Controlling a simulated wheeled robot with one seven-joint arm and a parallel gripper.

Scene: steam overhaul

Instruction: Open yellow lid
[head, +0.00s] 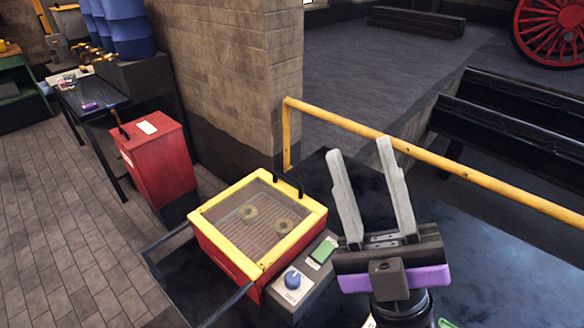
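The yellow lid (297,236) is a yellow frame with a clear pane, lying shut on a red box (222,259). A dark handle (288,181) stands at its far right edge.
A grey panel with a blue knob (292,279) and a green switch (323,250) adjoins the red box on the dark table (470,265). A yellow rail (430,158) runs behind the table. A brick pillar (225,80) and a red cabinet (158,160) stand behind and left.

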